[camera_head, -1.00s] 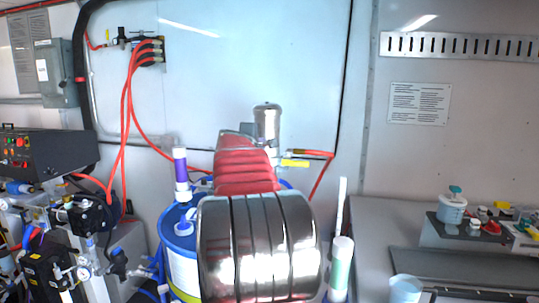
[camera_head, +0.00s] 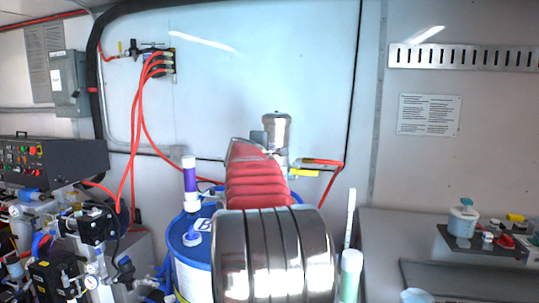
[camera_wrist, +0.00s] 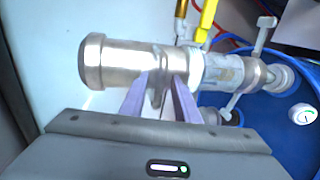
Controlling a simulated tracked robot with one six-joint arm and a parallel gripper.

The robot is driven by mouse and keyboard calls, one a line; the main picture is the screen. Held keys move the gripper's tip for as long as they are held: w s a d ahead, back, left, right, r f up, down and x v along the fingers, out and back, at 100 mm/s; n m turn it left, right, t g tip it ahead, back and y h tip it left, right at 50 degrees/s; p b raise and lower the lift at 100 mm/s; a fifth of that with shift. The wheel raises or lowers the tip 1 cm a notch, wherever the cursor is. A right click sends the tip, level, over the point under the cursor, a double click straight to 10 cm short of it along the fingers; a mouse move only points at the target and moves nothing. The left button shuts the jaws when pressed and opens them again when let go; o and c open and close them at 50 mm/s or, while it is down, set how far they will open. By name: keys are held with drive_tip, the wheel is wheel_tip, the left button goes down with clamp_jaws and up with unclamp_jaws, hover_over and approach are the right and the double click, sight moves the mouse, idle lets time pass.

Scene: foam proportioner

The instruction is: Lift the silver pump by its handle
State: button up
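The silver pump (camera_head: 277,132) stands upright above the blue drum (camera_head: 188,250), behind my arm in the head view. In the wrist view the pump (camera_wrist: 108,62) runs across the picture, its rounded end at left and its fittings toward the drum at right. My gripper (camera_wrist: 161,77) has its two purple fingers apart at the pump's middle. A narrow metal part, perhaps the handle, shows between them. I cannot tell whether the fingers touch it. In the head view my arm hides the gripper and the pump's lower part.
A yellow lever (camera_wrist: 207,24) sits close beside the pump; it also shows in the head view (camera_head: 304,173). A purple-banded tube (camera_head: 190,178) and a green-banded tube (camera_head: 350,275) flank my arm. Red hoses (camera_head: 137,130) hang at left. The wall is close behind.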

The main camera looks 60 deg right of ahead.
drive_tip(key=v, duration=1.3)
drive_tip(key=shift+a, duration=0.35)
drive_tip(key=shift+s+r, duration=0.1)
drive_tip(key=shift+s, duration=0.1)
